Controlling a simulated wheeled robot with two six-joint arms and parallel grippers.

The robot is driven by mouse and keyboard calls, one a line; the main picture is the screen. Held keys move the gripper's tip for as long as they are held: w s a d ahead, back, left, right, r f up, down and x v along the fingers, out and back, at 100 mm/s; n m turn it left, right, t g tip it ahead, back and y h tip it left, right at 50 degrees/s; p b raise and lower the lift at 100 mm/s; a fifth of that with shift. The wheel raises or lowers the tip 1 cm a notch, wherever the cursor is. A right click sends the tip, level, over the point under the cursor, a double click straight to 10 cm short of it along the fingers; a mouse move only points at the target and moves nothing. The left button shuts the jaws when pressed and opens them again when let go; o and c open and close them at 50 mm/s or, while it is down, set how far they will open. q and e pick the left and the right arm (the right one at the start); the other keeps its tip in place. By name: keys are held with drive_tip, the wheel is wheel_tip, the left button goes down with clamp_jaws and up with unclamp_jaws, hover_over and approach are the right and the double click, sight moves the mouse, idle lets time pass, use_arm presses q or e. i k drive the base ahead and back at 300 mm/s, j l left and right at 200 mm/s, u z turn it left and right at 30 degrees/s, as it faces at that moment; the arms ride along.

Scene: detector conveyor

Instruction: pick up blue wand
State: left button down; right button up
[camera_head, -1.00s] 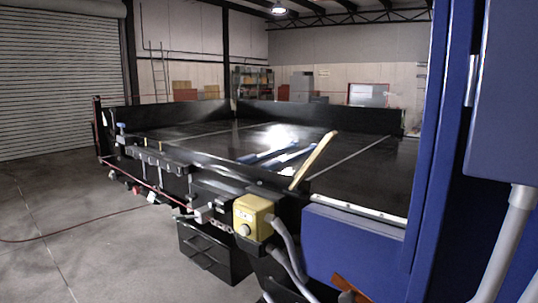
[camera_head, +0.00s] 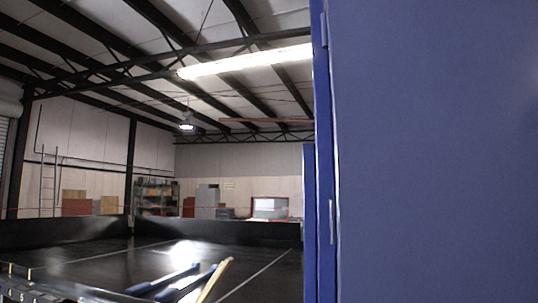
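Two long blue bars (camera_head: 165,278) lie close together on the dark flat bed at the bottom of the view; either could be the blue wand. The right one (camera_head: 186,284) runs partly off the lower edge. A pale yellow stick (camera_head: 216,279) stands out just to their right, its lower end cut off by the frame. Neither of my grippers is in view.
The black bed has a raised dark wall (camera_head: 225,233) along its far side. A large blue cabinet-like panel (camera_head: 435,150) fills the right side, close to the camera. Shelves (camera_head: 156,197) and boxes stand against the back wall.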

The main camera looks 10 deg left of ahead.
sight(137, 290)
drive_tip(key=j+z, duration=0.1)
drive_tip(key=j, duration=0.55)
drive_tip(key=k+j+z, duration=0.1)
drive_tip(key=j, duration=0.55)
